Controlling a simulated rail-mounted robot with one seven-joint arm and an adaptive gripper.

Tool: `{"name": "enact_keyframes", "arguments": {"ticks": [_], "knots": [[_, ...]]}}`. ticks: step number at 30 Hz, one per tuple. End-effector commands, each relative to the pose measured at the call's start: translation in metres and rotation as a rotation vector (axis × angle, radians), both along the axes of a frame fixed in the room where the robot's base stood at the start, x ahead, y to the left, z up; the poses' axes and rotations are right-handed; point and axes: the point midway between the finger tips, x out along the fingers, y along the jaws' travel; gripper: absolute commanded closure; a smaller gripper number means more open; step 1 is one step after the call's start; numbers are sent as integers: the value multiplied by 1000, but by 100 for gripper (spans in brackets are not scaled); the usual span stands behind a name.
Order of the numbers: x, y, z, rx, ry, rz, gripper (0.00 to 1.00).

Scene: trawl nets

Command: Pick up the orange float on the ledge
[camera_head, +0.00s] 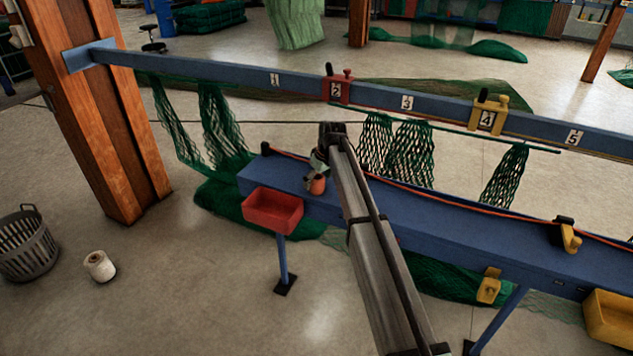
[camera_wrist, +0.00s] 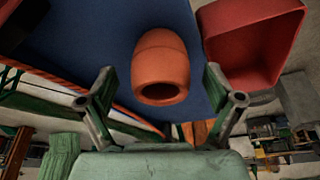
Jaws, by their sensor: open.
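The orange float (camera_wrist: 161,62) is a rounded barrel shape with a dark hole in its end. In the wrist view it lies between and just beyond the fingers of my gripper (camera_wrist: 163,98), which are spread apart. I see a gap on both sides of the float. In the head view the float (camera_head: 317,186) sits on the left part of the blue ledge (camera_head: 420,208), with my gripper (camera_head: 317,168) right at it. My arm partly blocks the ledge to the right of the float.
A red bin (camera_head: 272,210) hangs at the ledge's front left; it also shows in the wrist view (camera_wrist: 252,40). An orange rope (camera_head: 420,196) runs along the ledge's back. A blue numbered rail (camera_head: 240,75) with green nets stands behind. A yellow bracket (camera_head: 567,236) is on the right.

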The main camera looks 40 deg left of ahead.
Motion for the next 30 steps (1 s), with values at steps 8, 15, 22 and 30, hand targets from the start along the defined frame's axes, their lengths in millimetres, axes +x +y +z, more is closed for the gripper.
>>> {"name": "enact_keyframes", "arguments": {"ticks": [8,15,22,30], "knots": [[0,5,-16,1,0,0,9],[0,5,-16,1,0,0,55],[0,5,-16,1,0,0,74],[0,5,-13,1,-1,0,74]]}}
